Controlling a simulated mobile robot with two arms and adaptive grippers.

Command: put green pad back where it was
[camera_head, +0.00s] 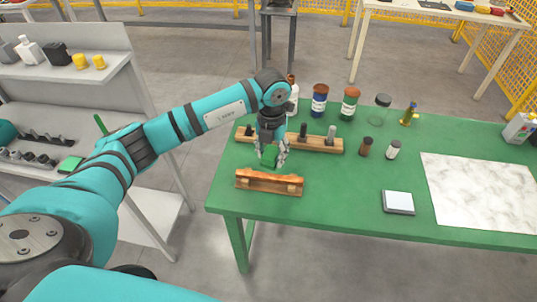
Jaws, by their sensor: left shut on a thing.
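My left gripper (271,155) reaches in from the left over the green table (330,222), fingers pointing down. It is shut on a small green pad (269,158), partly hidden by the fingers. The pad is between a wooden rack with dark and grey pegs (325,144) behind and an orange-brown wooden holder (269,182) in front. I cannot tell whether the pad touches the table. Another green block (70,165) lies on the left shelf. My right gripper is not in view.
Bottles and jars (320,100) stand along the table's back. Two small vials (393,150), a scale-like square (398,202) and a white marbled sheet (480,190) lie to the right. Grey shelving (110,85) stands left. The front middle of the table is clear.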

